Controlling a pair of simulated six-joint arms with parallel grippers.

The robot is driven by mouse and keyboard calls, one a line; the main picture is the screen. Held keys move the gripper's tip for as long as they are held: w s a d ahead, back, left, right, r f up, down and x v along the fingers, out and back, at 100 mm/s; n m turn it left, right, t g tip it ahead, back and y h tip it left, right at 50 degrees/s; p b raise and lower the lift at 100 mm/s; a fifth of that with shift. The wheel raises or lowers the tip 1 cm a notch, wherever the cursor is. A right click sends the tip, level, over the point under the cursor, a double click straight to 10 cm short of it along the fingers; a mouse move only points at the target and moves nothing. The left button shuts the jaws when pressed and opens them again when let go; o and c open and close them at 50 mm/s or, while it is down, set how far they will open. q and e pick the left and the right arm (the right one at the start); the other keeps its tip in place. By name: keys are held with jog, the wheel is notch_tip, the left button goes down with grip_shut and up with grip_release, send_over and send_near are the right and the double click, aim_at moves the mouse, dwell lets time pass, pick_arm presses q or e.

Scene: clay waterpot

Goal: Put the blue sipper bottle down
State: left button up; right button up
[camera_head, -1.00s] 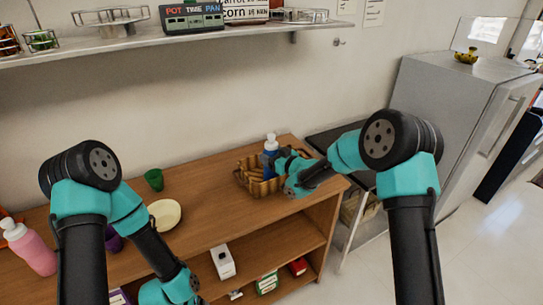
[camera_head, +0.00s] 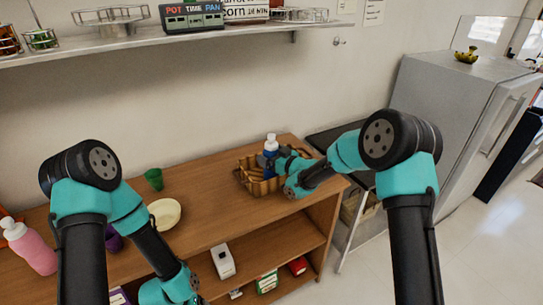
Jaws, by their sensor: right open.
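The blue sipper bottle (camera_head: 271,144) with a white cap stands upright in or just behind the brown basket (camera_head: 251,184) on the wooden cabinet top; my gripper hides its lower part. My right gripper (camera_head: 267,161) is open at the bottle, with its fingers in front of and beside the bottle's body. I cannot tell whether the fingers touch it. My left arm reaches down in front of the cabinet at the lower left; its gripper is out of the picture.
A green cup (camera_head: 154,179), a cream bowl (camera_head: 165,213) and a pink bottle (camera_head: 34,248) stand on the left of the wooden top (camera_head: 215,205). A white box (camera_head: 223,261) sits on the lower shelf. The wood between bowl and basket is clear.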

jog(key=v, duration=1.2)
jog(key=shift+r, duration=0.1)
